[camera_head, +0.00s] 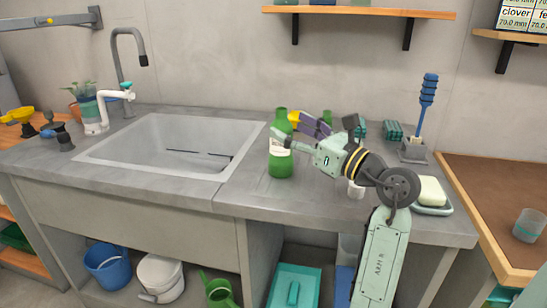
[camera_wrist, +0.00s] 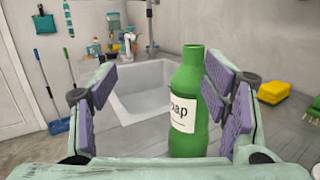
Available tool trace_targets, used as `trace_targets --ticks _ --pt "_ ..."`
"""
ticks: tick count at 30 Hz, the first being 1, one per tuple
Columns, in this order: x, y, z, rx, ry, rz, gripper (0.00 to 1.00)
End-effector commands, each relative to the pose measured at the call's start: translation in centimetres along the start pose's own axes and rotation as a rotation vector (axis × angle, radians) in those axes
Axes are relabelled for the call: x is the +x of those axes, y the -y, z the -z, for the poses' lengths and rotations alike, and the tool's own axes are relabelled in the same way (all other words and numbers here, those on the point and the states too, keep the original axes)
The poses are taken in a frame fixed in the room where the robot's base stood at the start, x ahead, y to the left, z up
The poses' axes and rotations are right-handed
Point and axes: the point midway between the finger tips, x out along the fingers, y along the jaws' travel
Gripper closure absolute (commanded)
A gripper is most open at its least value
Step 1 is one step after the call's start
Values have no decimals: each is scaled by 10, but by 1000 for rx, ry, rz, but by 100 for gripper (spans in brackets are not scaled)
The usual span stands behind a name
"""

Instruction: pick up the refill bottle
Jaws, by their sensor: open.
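The green bottle (camera_head: 281,168) with a white label stands upright on the grey counter, right of the sink. In the wrist view the bottle (camera_wrist: 187,140) shows the letters "oap" on its label. My gripper (camera_head: 287,124) is at the bottle's upper part, reaching in from the right. In the wrist view my gripper (camera_wrist: 157,100) is open with its purple pads wide apart. The bottle appears between them, much closer to the right pad, which overlaps its right edge. A wide gap lies between the bottle and the left pad. I cannot tell whether the right pad touches it.
The sink (camera_head: 135,145) lies left of the bottle. A soap dish (camera_head: 433,209) with a pale bar, a blue brush (camera_head: 428,92) in a holder and green sponges (camera_head: 393,131) stand to the right. A shelf (camera_head: 360,12) hangs above. The counter front is clear.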

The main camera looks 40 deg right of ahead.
Motion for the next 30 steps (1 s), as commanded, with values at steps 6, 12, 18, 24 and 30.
trace_targets --ticks 6,12,18,24,30 --pt "-37 39 23 -49 -155 114 31" --pt "-12 42 27 -48 -160 113 31" --pt "13 45 32 -48 -157 114 31" --pt "31 42 35 -46 -157 112 31" --pt "60 42 42 -47 -157 112 31"
